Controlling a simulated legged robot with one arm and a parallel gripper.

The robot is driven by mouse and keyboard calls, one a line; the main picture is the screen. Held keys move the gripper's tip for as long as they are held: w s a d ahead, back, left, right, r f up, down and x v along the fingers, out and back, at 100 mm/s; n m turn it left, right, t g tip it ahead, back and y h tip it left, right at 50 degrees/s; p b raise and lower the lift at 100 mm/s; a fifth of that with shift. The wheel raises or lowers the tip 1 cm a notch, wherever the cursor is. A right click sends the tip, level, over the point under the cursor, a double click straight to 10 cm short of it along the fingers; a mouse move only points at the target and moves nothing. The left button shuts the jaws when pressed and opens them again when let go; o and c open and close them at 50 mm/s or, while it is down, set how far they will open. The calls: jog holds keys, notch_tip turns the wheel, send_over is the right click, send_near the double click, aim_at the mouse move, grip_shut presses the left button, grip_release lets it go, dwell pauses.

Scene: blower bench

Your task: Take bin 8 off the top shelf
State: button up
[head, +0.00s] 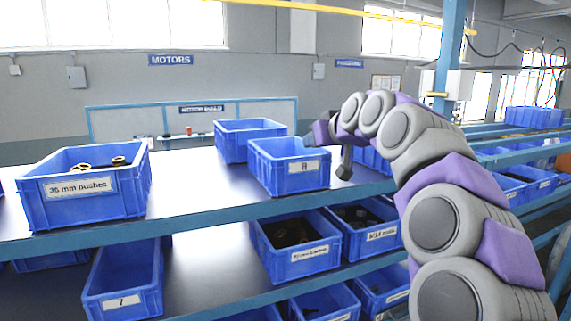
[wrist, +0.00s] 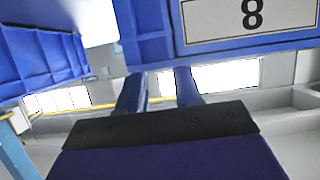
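Bin 8 (head: 290,180) is a blue open-topped bin with a white label on its front, standing on the top shelf (head: 205,190) near its front edge. In the wrist view its blue wall and the label "8" (wrist: 250,14) fill the upper right.
A blue bin (head: 240,142) stands just behind bin 8. The "35 mm bushes" bin (head: 85,200) is at the left, with bare shelf between. More blue bins sit at the right behind my arm.

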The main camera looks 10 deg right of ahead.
jog(key=x, duration=0.3)
jog(key=p+x, duration=0.1)
jog(key=shift+w+d+f, duration=0.25)
jog(key=shift+w, duration=0.15)
jog(key=shift+s, duration=0.1)
jog(key=shift+s, duration=0.1)
grip_shut()
jog(key=shift+r, duration=0.1)
dwell(0.8)
